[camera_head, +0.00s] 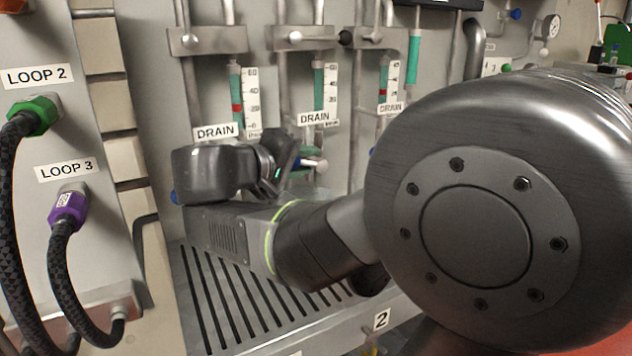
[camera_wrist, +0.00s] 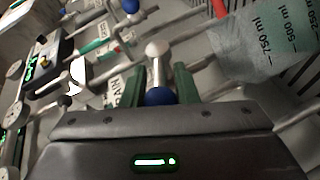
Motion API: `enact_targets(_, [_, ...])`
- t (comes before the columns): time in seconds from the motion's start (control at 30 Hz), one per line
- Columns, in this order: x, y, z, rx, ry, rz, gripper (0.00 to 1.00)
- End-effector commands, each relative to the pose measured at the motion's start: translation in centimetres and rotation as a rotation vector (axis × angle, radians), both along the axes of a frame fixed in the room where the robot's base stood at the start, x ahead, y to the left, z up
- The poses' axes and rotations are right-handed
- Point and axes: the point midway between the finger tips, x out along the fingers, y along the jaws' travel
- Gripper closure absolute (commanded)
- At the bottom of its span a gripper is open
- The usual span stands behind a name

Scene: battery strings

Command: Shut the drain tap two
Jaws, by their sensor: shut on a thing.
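My gripper (camera_head: 306,163) is in front of the middle DRAIN label (camera_head: 314,118) in the head view. In the wrist view its green fingers (camera_wrist: 158,88) are shut on the blue knob of a drain tap (camera_wrist: 157,97). A silver rounded tap part (camera_wrist: 157,50) shows just beyond the knob. In the head view my wrist and fingers hide most of this tap, and its pale end (camera_head: 319,164) shows beside the fingers. The tap's number cannot be read, and the lever's angle is hard to tell.
Another DRAIN label (camera_head: 216,132) is on the left and one (camera_head: 390,108) on the right. A clear graduated container (camera_wrist: 262,48) stands close by in the wrist view. A slotted tray (camera_head: 222,317) lies below. Cables with green (camera_head: 36,116) and purple (camera_head: 68,207) connectors hang at left.

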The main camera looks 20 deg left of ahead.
Motion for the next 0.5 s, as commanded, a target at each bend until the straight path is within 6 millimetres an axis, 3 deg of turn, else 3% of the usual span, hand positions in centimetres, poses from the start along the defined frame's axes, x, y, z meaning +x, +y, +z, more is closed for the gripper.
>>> enact_targets(0.03, [-0.04,0.04,-1.27,-0.028,-0.027,-0.001,1.00])
enact_targets(0.5, [-0.15,0.10,-1.59,-0.209,-0.229,-0.002,1.00])
